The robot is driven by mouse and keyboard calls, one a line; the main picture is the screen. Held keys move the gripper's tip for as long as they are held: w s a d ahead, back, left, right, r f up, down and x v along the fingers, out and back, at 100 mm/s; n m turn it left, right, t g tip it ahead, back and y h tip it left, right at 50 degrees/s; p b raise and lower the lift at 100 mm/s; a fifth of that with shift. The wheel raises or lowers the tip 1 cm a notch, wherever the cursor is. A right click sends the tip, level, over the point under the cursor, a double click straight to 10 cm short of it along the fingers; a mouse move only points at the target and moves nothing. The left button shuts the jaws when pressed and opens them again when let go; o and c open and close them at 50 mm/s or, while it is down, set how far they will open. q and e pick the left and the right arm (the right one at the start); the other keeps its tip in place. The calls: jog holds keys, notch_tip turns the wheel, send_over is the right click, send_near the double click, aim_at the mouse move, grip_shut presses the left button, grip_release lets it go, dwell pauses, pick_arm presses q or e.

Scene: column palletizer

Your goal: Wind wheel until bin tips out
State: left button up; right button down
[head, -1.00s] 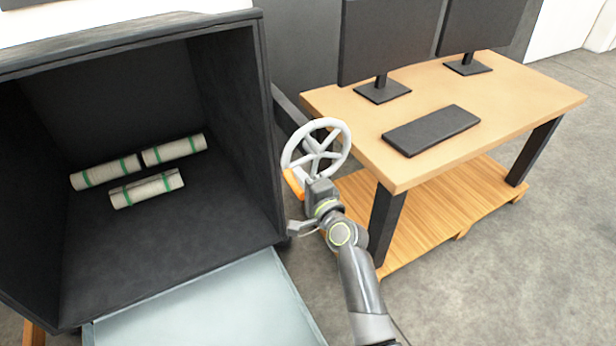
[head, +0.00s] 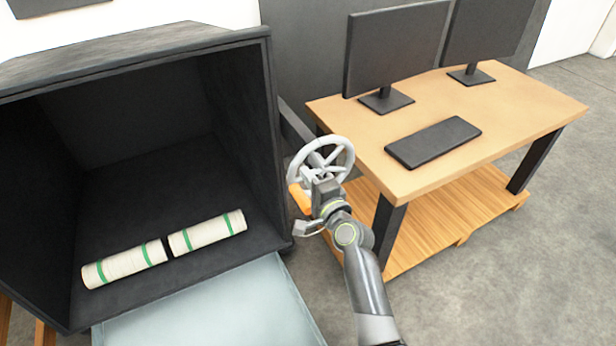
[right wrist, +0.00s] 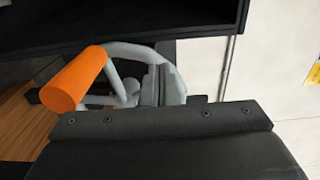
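The grey spoked wheel (head: 343,146) with an orange handle (head: 300,198) is right of the dark bin (head: 268,150). My right gripper (head: 325,188) is at the wheel's lower rim, beside the handle. In the right wrist view its fingers (right wrist: 160,85) look close together on the wheel's rim (right wrist: 125,50); the orange handle (right wrist: 75,80) is apart, to the left. The bin's open side faces me and it leans forward. Two pale rolls with green bands, a left roll (head: 124,266) and a right roll (head: 207,232), lie near its front lip. My left gripper is out of view.
A pale blue-grey panel (head: 220,310) lies below the bin's opening. A wooden table (head: 500,115) with two monitors and a black keyboard-like slab (head: 432,142) stands right of the wheel, close to my right arm. Grey floor is free at the lower right.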

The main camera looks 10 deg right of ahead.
notch_tip(320, 180, up, 5)
jog(key=p, duration=0.4)
jog(key=shift+f, duration=0.15)
jog(key=c, duration=1)
grip_release()
jog(key=v, duration=1.2)
jog(key=shift+a, duration=0.1)
